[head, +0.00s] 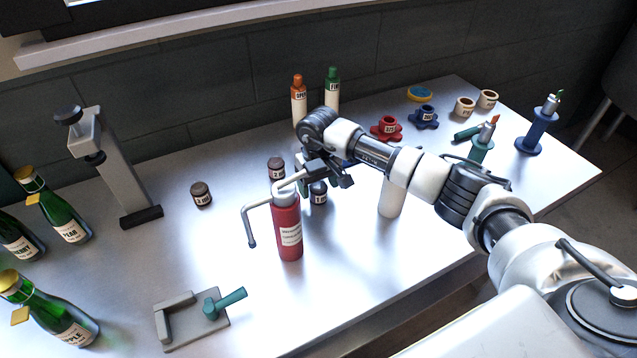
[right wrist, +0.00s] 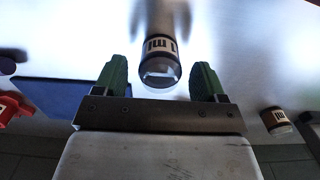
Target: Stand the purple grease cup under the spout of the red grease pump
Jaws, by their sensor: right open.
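The red grease pump (head: 289,228) stands upright near the table's middle, its bent grey spout (head: 249,228) reaching out to the left. Nothing stands under the spout's tip. A small dark labelled cup (head: 318,193) stands just right of the pump's top, close below my right gripper (head: 324,177). In the right wrist view a dark cup (right wrist: 160,68) lies between the tips of the open green fingers, with gaps on both sides. Its purple colour is hard to make out. Two similar dark cups stand at left (head: 201,194) and behind the pump (head: 276,168). My left gripper is out of view.
A grey stand (head: 118,170) and green bottles (head: 62,220) are at left. A grey clamp with a teal handle (head: 195,318) lies in front. A white cylinder (head: 391,198) stands right of the pump. Red (head: 386,128) and blue (head: 425,117) knobs sit behind.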

